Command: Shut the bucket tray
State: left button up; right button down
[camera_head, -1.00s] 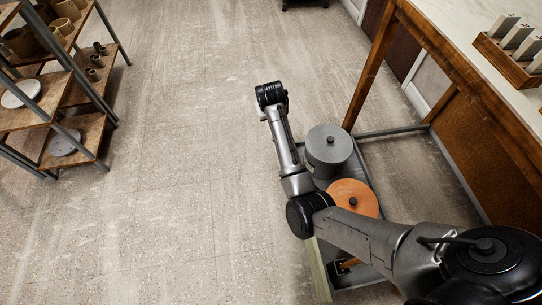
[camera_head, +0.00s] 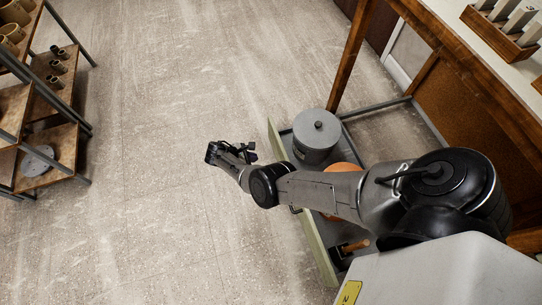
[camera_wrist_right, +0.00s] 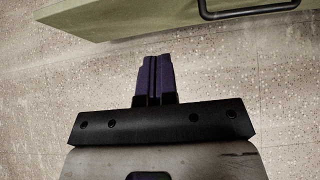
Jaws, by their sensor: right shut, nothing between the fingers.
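The bucket tray (camera_head: 320,250) is a low tray on the floor, standing out from under the table, with a pale green front panel. Its dark handle (camera_head: 295,210) shows partly beside my right arm. It holds a grey lidded bucket (camera_head: 316,140), an orange-lidded bucket (camera_head: 345,167) mostly behind my arm, and a wooden-handled tool (camera_head: 355,246). My right gripper (camera_head: 251,155) is left of the front panel, apart from it. In the right wrist view, its dark fingers (camera_wrist_right: 153,62) are shut and empty, below the green panel (camera_wrist_right: 120,20) and black handle (camera_wrist_right: 250,10). My left gripper is out of view.
The wooden table (camera_head: 455,55) stands at the right, with a rack of grey blocks (camera_head: 500,30) on top. A shelf with pots (camera_head: 50,140) stands at the far left. The floor between the shelf and tray is clear.

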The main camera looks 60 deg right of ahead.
aim_at(284, 157)
jog(key=b+x, duration=0.1)
jog(key=x, duration=0.3)
jog(key=d+r+b+x, duration=0.1)
jog(key=x, duration=0.3)
jog(key=b+x, duration=0.1)
jog(key=x, duration=0.3)
jog(key=shift+s+d+r+b, duration=0.25)
jog(key=shift+s+r+b, duration=0.05)
jog(key=shift+s+b, duration=0.1)
jog(key=shift+s+d, duration=0.25)
jog(key=shift+s, duration=0.05)
